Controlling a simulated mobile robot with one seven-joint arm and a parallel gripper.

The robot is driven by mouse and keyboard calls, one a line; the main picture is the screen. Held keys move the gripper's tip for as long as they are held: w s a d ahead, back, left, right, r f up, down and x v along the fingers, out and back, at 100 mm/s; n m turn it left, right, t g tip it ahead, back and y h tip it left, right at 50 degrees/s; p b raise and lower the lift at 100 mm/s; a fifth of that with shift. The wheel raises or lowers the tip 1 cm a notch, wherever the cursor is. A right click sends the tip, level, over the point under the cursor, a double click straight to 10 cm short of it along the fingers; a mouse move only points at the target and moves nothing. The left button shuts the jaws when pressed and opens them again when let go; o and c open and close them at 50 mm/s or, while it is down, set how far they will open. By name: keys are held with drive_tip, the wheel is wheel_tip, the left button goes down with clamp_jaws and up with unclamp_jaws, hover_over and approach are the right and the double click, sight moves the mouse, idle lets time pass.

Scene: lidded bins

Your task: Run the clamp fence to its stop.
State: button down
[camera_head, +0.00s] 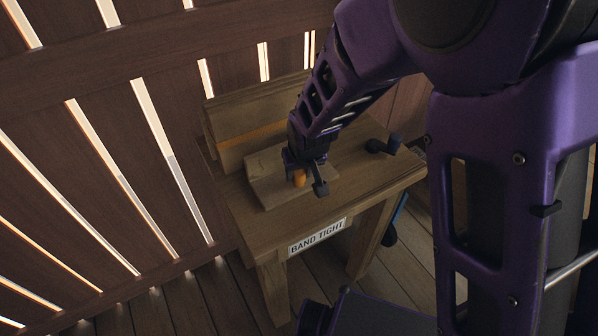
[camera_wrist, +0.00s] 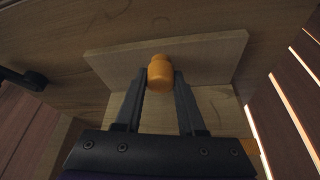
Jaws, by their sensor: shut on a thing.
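The clamp fence is a pale wooden piece with a flat base and an upright board (camera_head: 265,183) on the wooden bench (camera_head: 363,172). The board also shows in the wrist view (camera_wrist: 213,58), spanning the picture behind the knob. An orange knob (camera_head: 299,178) stands on the fence and shows between my fingers in the wrist view (camera_wrist: 160,73). My gripper (camera_head: 305,180) is shut on this knob. The fence stands a little apart from a taller wooden back block (camera_head: 232,152) at the bench's rear left. The fence's stop cannot be made out.
A dark crank handle (camera_head: 384,145) sits at the bench's right end. A slatted wooden wall (camera_head: 100,130) rises close behind and left. Something blue and dark hangs at the bench's right side (camera_head: 391,228).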

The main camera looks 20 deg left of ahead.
drive_tip(key=c, duration=0.5)
unclamp_jaws()
drive_tip(key=p+v, duration=1)
drive_tip(key=v, duration=0.7)
drive_tip(key=shift+r, duration=0.2)
